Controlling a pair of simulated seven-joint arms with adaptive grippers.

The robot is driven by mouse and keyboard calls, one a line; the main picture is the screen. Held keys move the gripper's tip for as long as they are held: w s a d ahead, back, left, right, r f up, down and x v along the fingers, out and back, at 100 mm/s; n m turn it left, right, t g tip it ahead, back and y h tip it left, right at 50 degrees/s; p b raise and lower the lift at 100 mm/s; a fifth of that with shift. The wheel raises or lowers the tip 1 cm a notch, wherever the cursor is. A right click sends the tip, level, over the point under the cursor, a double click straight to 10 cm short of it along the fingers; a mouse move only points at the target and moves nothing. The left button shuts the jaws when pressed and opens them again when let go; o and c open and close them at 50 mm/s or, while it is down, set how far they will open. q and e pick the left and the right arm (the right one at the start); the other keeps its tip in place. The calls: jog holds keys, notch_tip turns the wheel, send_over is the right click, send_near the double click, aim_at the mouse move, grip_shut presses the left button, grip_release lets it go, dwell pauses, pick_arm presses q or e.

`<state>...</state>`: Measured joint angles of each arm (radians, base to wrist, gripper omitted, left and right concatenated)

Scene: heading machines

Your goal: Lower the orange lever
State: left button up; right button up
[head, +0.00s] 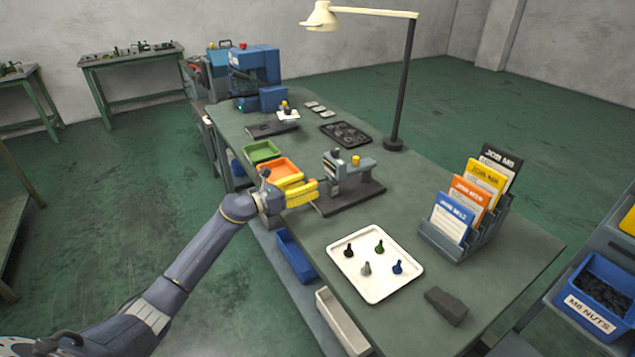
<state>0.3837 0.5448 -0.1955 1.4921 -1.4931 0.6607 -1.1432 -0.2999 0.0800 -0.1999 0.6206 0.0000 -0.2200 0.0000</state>
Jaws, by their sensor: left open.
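No orange lever can be made out for certain. A small grey bench machine (350,180) with a yellow knob (356,160) stands on a dark base on the green workbench. My left gripper (320,186) is open at the left side of this machine, with its arm coming in from the lower left. The gripper's fingers are small here and partly merge with the yellow shape and the machine behind them. Whether they touch the machine I cannot tell. My right gripper is not in view.
A green bin (262,151) and an orange bin (283,169) sit along the bench's left edge. A white tray (400,291) with several small coloured pieces lies in front. A card rack (440,240), a lamp (404,90) and a blue machine (255,65) stand around.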

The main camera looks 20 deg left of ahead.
aim_at(318, 181)
pick_arm(q)
jog(key=shift+x, duration=2)
jog(key=shift+c, duration=0.2)
grip_shut()
